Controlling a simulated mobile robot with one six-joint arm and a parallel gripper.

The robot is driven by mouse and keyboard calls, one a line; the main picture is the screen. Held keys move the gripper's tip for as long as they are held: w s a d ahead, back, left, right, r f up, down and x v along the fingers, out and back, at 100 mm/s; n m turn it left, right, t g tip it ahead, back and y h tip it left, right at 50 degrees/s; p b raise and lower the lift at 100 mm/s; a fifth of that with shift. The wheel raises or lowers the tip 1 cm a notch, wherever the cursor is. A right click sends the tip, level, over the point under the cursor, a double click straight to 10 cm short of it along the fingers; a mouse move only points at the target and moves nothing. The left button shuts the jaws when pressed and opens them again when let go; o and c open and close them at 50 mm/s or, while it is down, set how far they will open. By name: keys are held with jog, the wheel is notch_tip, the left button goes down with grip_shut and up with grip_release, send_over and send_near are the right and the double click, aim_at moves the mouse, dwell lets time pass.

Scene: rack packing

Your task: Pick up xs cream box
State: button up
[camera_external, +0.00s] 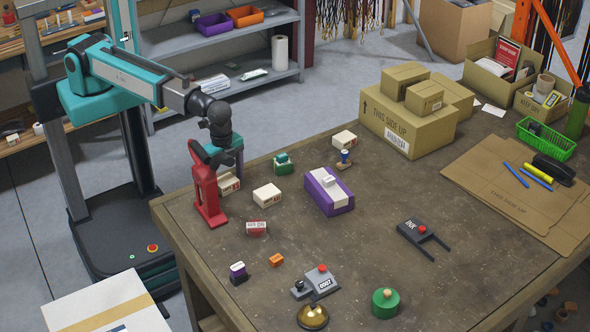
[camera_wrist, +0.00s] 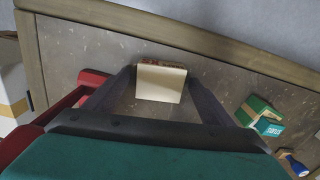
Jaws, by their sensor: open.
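Several small cream boxes with printed labels sit on the table. One cream box (camera_external: 229,184) is near the table's left edge, beside the red tool, directly below my gripper (camera_external: 229,163). A second cream box (camera_external: 267,194) lies a little to its right, and a third cream box (camera_external: 344,139) sits farther back. I cannot tell by size which is the xs one. In the wrist view a cream box (camera_wrist: 161,84) shows between the two dark fingers of my gripper (camera_wrist: 161,75), which are apart on either side of it. Whether they touch it cannot be told.
A red upright tool (camera_external: 207,194) stands close to my gripper on the left. A green box (camera_external: 284,163) and a purple box (camera_external: 330,191) lie to the right. Cardboard boxes (camera_external: 408,118) are stacked at the back. The table's middle right is fairly clear.

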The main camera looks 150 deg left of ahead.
aim_at(226, 180)
jog(key=c, duration=1.2)
jog(key=shift+r, duration=0.25)
jog(key=shift+r+b, duration=1.15)
jog(key=shift+r, duration=3.65)
